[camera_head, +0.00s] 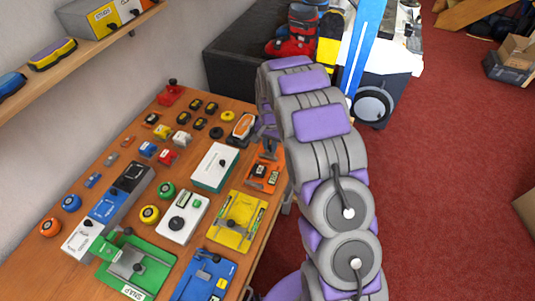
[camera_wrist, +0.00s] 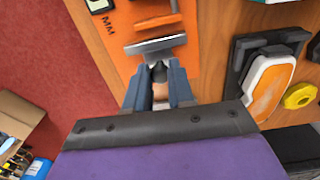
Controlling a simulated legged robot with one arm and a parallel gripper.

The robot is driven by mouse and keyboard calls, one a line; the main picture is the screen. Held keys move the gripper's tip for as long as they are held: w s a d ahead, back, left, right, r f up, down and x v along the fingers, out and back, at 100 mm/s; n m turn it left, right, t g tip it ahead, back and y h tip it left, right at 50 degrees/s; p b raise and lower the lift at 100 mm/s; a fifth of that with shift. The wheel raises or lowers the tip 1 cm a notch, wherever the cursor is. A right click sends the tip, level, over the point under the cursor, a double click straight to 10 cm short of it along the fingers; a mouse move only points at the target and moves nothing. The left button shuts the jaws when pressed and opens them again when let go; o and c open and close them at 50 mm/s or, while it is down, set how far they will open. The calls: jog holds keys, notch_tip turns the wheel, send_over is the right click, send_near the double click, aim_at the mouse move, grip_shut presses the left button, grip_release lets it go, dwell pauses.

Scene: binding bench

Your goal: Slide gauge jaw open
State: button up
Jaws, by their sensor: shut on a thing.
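In the head view the orange gauge (camera_head: 262,184) lies at the bench's right edge, partly hidden by my arm. A grey metal jaw (camera_wrist: 152,46) stands across the plate, with a small dark knob (camera_wrist: 159,73) on its near side. My gripper (camera_wrist: 159,82) is shut on this knob, one blue-grey finger on each side.
An orange-and-white device in a black holder (camera_wrist: 268,84) and a yellow ring (camera_wrist: 299,95) lie right of my gripper in the wrist view. In the head view a white box (camera_head: 215,166) and a yellow fixture (camera_head: 236,222) sit near the gauge. Red carpet (camera_head: 440,190) lies beyond the bench edge.

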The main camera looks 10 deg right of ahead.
jog(key=o, duration=0.5)
jog(key=shift+a, duration=0.2)
notch_tip(320, 180, up, 10)
jog(key=p, duration=0.4)
jog(key=shift+d, duration=0.1)
dwell(0.4)
dwell(0.4)
